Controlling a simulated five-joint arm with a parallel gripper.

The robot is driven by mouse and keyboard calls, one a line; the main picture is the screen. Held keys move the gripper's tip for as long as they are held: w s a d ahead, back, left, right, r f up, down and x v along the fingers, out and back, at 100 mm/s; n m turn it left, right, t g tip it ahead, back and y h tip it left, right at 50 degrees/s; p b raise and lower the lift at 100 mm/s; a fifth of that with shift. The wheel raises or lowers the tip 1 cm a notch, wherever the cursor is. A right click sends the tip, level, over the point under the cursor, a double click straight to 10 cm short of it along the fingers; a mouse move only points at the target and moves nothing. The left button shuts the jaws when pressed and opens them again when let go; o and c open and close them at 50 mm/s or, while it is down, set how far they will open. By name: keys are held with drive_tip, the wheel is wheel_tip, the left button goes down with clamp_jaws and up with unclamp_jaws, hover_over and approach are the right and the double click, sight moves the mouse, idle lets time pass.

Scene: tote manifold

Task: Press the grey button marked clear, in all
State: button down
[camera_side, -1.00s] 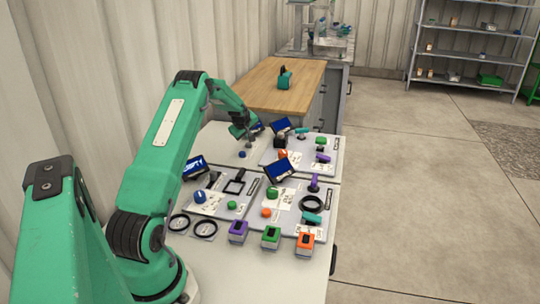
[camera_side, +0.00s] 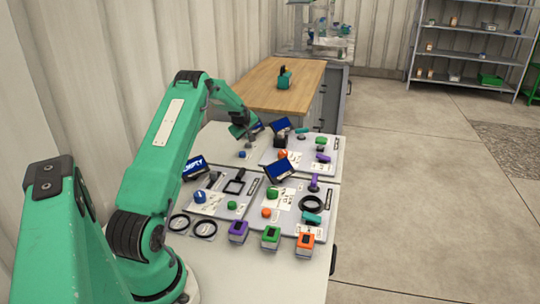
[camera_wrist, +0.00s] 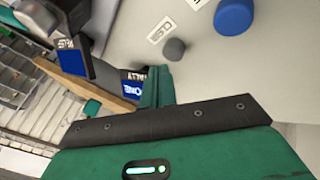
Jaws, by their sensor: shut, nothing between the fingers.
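My gripper (camera_side: 248,138) is over the far-left panel in the side view, its fingers pointing down. In the wrist view its green fingers (camera_wrist: 156,88) are together with nothing between them. A round grey button (camera_wrist: 174,49) stands on the pale panel just beyond the fingertips, apart from them in the picture. A small white label (camera_wrist: 161,30) lies beside it, its print too small to read surely. A larger blue round button (camera_wrist: 234,15) is to the right. In the side view the tip area is small, and I cannot tell the height of the gap.
A near-left screen (camera_side: 195,167) reads EMPTY. Another screen (camera_side: 281,169) tilts up on the near-right panel. Purple, green and orange boxes (camera_side: 238,231) line the front. A wooden-topped bench (camera_side: 270,85) stands behind. Upright fittings crowd the right panels.

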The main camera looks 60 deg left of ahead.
sight(248, 144)
drive_tip(key=shift+f, duration=0.9)
idle(1.5)
drive_tip(key=shift+r, duration=0.9)
drive_tip(key=shift+r, duration=2.55)
